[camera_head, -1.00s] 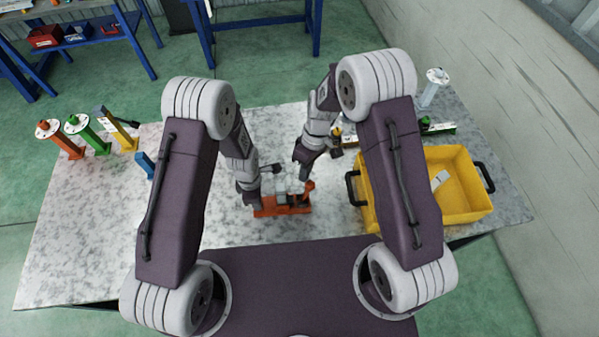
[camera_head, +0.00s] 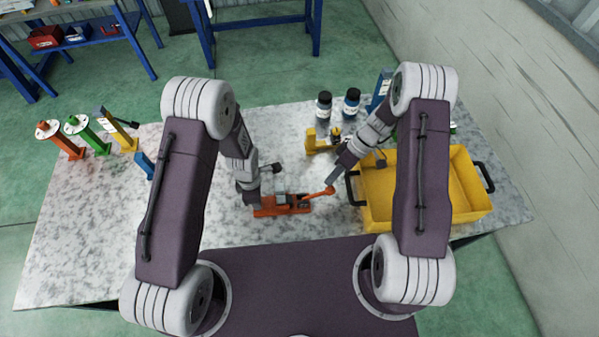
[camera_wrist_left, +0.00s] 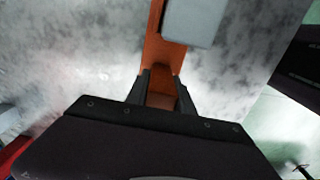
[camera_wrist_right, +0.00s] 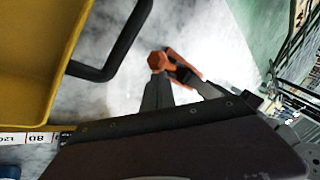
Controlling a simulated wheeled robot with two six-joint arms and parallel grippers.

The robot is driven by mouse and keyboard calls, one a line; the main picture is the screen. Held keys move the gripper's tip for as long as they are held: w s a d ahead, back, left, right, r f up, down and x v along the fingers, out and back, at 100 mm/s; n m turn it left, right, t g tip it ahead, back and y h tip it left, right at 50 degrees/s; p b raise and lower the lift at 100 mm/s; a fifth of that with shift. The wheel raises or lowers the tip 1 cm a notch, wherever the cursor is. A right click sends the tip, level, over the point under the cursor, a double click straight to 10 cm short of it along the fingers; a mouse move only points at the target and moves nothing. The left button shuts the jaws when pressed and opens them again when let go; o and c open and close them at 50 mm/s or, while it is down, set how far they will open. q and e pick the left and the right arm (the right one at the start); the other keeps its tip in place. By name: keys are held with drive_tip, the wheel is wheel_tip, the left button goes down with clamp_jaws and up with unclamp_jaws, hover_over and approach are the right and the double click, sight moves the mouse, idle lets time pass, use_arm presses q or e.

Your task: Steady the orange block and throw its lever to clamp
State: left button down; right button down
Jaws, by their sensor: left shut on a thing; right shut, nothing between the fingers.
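The orange block (camera_head: 268,211) lies on the marble table in front of me, with a grey part on top. Its orange lever (camera_head: 318,194) ends in a round knob and now leans low to the right. My left gripper (camera_head: 253,203) is shut on the block's left end; the left wrist view shows the orange body (camera_wrist_left: 162,88) between its fingers. My right gripper (camera_head: 331,186) is shut and empty, its fingertips beside the lever knob. In the right wrist view the knob (camera_wrist_right: 157,61) is just beyond the fingertips; I cannot tell whether they touch.
A yellow bin (camera_head: 470,214) with black handles stands close to the right of my right gripper. A yellow block (camera_head: 318,143) and dark bottles (camera_head: 351,103) stand behind. Orange, green and yellow posts (camera_head: 82,130) stand at the far left. The table's front left is clear.

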use_arm(q)
drive_tip(key=shift+a, duration=0.2)
drive_tip(key=shift+d, duration=0.1)
use_arm(e)
drive_tip(key=shift+a, duration=0.9)
use_arm(q)
drive_tip(key=shift+s, duration=0.1)
use_arm(e)
drive_tip(key=w+d+r, duration=0.4)
drive_tip(key=d+r, duration=0.3)
drive_tip(key=r, duration=0.1)
drive_tip(key=shift+w, duration=0.3)
